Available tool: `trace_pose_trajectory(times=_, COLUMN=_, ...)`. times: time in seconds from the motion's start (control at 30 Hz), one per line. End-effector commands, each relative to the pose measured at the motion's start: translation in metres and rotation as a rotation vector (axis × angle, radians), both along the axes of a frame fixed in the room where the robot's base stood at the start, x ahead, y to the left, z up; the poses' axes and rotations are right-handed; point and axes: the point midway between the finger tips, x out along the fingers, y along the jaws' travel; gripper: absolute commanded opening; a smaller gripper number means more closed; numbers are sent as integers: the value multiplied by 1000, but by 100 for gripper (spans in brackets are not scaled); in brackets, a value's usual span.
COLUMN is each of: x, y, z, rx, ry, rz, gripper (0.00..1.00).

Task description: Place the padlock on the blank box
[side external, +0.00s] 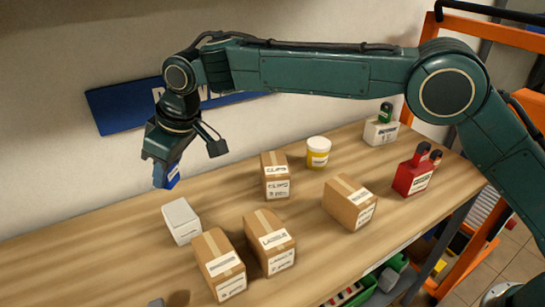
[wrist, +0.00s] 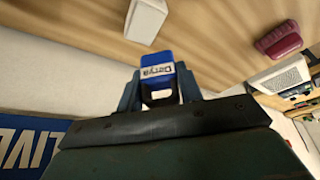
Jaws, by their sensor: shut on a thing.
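My gripper (side external: 158,160) is shut on a blue padlock (side external: 171,176) and holds it in the air above the workbench. In the wrist view the padlock (wrist: 156,62) sits between the fingers, with a white name label that seems to read "Darya". The blank box (side external: 181,221) is a small plain white box on the bench, below and slightly right of the padlock in the side view. It shows in the wrist view (wrist: 145,20) just beyond the padlock, apart from it. The top of the box is bare.
Labelled cardboard boxes (side external: 218,264) (side external: 269,241) (side external: 274,175) (side external: 349,203) stand right of the blank box. Further right are a yellow jar (side external: 318,152), a red lock box (side external: 413,177) and a white one (side external: 381,132). A maroon object (wrist: 278,39) lies on the bench.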

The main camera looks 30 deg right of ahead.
Motion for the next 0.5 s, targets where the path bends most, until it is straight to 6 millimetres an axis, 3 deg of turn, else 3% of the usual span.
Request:
trace_pose_trajectory(times=0.23, x=0, y=0, z=-8, rx=0, ry=0, rz=0, gripper=11)
trace_pose_trajectory(times=0.5, x=0, y=0, z=-41, rx=-1, ry=2, rz=-1, gripper=11)
